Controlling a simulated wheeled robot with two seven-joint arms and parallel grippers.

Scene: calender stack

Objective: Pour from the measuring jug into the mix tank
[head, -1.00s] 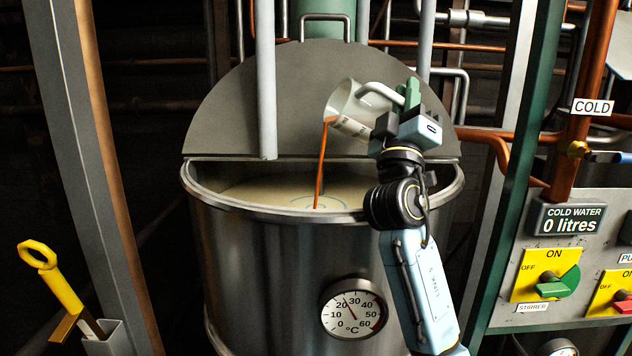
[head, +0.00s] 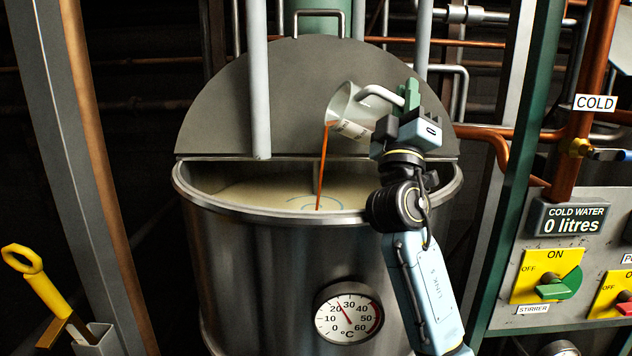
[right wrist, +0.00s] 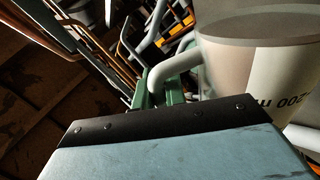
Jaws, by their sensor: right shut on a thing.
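The measuring jug (head: 345,110) is pale and translucent, tilted mouth-down to the left above the tank. A thin orange-brown stream (head: 322,168) falls from its lip into the mix tank (head: 290,235). The tank is steel, with pale cream liquid (head: 260,190) inside and a faint blue ring where the stream lands. My right gripper (head: 408,97) is shut on the jug's handle, right of the jug. The jug (right wrist: 265,85) also shows close up in the right wrist view, with its handle between the green fingers (right wrist: 165,92). My left gripper is not in view.
A grey half lid (head: 240,115) stands up behind the opening, with a pale vertical pipe (head: 259,80) before it. A dial thermometer (head: 348,312) is on the tank front. A control panel (head: 520,240) is at right, a yellow-handled tool (head: 40,285) at lower left.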

